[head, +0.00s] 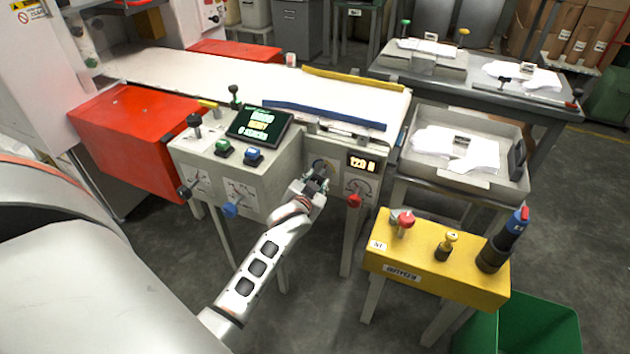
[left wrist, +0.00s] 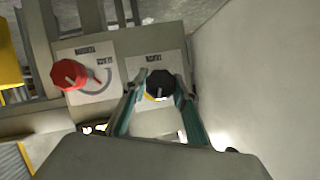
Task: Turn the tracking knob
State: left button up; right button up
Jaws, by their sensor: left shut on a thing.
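A black knob (left wrist: 160,84) with a pale pointer line sits on a white dial plate in the left wrist view. The plate's lettering is too blurred to read for certain. My left gripper (head: 316,184) reaches the front of the grey machine panel in the head view and hides this knob there. In the left wrist view its two teal-edged fingers (left wrist: 160,92) stand on either side of the black knob, shut on it. My right gripper is not in view.
A red knob (head: 354,201) sits beside the gripper, below a display (head: 361,163); it also shows in the left wrist view (left wrist: 68,75). A blue knob (head: 230,210) is to the left. A yellow stand (head: 436,270) is at the right. The conveyor belt (head: 250,82) lies behind.

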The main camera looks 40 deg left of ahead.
pick_arm(q)
jog(key=o, duration=1.1)
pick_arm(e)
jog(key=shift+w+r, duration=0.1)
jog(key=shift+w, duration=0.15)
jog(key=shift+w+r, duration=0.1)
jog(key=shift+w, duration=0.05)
pick_arm(q)
jog(key=v, duration=1.2)
